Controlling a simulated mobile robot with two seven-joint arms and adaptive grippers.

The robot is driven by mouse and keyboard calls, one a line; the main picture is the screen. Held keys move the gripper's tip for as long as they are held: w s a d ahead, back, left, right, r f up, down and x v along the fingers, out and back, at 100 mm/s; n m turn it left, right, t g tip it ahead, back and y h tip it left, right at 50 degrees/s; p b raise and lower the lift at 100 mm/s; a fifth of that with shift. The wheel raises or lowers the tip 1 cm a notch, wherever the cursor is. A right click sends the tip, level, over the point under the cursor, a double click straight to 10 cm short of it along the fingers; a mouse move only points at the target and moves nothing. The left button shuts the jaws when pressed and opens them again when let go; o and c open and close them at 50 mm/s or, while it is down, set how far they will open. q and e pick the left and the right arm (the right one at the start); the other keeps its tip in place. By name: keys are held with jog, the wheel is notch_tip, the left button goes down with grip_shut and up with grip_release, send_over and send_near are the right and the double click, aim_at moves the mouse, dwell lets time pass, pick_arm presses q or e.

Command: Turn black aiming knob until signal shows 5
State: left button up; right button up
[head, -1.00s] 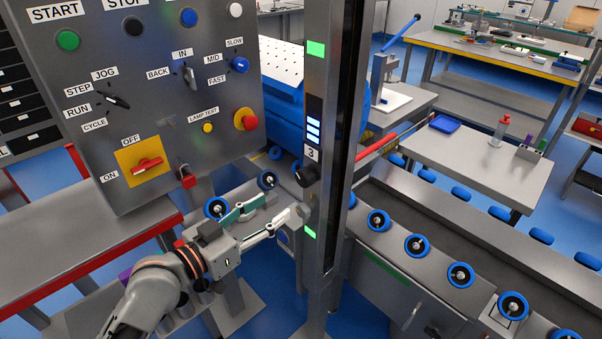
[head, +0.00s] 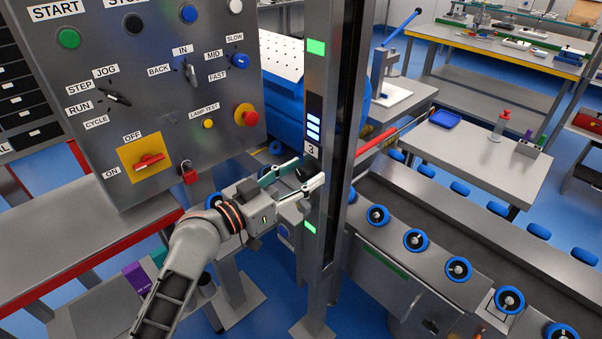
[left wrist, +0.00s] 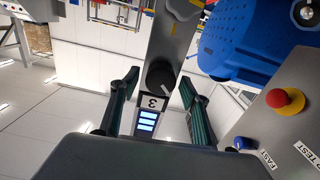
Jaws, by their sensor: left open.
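The black aiming knob (head: 306,169) sits on the front of the grey metal post. It also shows in the left wrist view (left wrist: 160,77), with a light pointer mark on its face. The signal (head: 313,122) on the post above it has three lit bars, and a plate with the digit 3 (head: 312,150) lies between signal and knob. My left gripper (head: 309,171) is open, with one finger on each side of the knob. In the left wrist view the knob lies between the fingers with gaps visible; I cannot tell any contact. My right gripper is not in view.
A grey control panel (head: 190,140) with switches and a red mushroom button (head: 247,117) stands left of the post. A roller conveyor (head: 430,225) with blue-rimmed wheels runs to the right. Green lit patches (head: 316,47) mark the post.

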pick_arm(q)
jog(key=c, duration=1.1)
jog(key=shift+n, duration=0.3)
jog(key=n, duration=0.4)
jog(key=shift+a+n, duration=0.1)
jog(key=shift+n, duration=0.2)
jog(key=shift+w+f+n, duration=0.1)
jog(key=shift+n, duration=2)
jog(key=o, duration=1.1)
